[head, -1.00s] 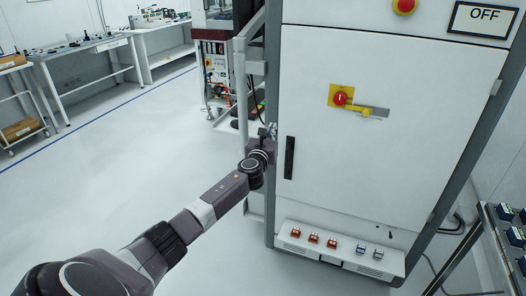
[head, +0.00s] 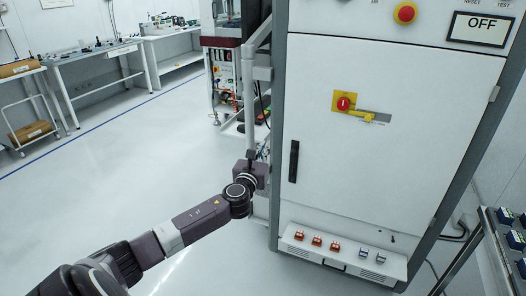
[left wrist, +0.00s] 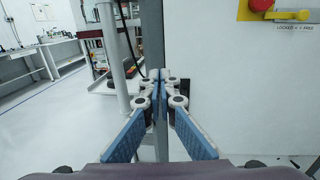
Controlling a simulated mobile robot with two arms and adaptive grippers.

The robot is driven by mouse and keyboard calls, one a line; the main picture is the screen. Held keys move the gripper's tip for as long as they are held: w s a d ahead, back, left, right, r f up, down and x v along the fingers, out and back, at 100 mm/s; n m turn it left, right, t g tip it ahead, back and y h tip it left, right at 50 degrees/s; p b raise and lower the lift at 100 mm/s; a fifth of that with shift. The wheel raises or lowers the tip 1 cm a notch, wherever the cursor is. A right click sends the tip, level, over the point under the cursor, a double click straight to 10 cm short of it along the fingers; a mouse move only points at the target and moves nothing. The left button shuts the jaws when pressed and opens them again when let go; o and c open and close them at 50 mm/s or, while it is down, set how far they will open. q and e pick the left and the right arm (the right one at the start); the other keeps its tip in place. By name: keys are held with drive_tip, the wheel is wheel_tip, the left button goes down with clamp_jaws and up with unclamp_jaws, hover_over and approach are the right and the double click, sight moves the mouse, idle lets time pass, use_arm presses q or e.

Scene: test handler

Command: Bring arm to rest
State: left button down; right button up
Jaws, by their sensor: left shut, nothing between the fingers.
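My left arm comes in from the lower left in the head view, and its gripper (head: 252,155) is in front of the left edge of the white cabinet (head: 400,60). In the left wrist view the blue-padded fingers (left wrist: 160,80) are shut with nothing between them. They point along the cabinet's left edge beside a grey upright post. The cabinet door carries a red and yellow rotary switch (head: 345,102) and a black handle (head: 294,161). My right gripper is not in view.
A display reading OFF (head: 479,29) and a red button (head: 405,13) are at the cabinet's top. A grey post (head: 249,100) stands just left of the cabinet. Workbenches (head: 95,50) line the back left. The floor (head: 100,160) at left is clear.

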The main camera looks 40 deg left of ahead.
use_arm(q)
drive_tip(key=shift+s+d, duration=0.2)
drive_tip(key=shift+s, duration=0.4)
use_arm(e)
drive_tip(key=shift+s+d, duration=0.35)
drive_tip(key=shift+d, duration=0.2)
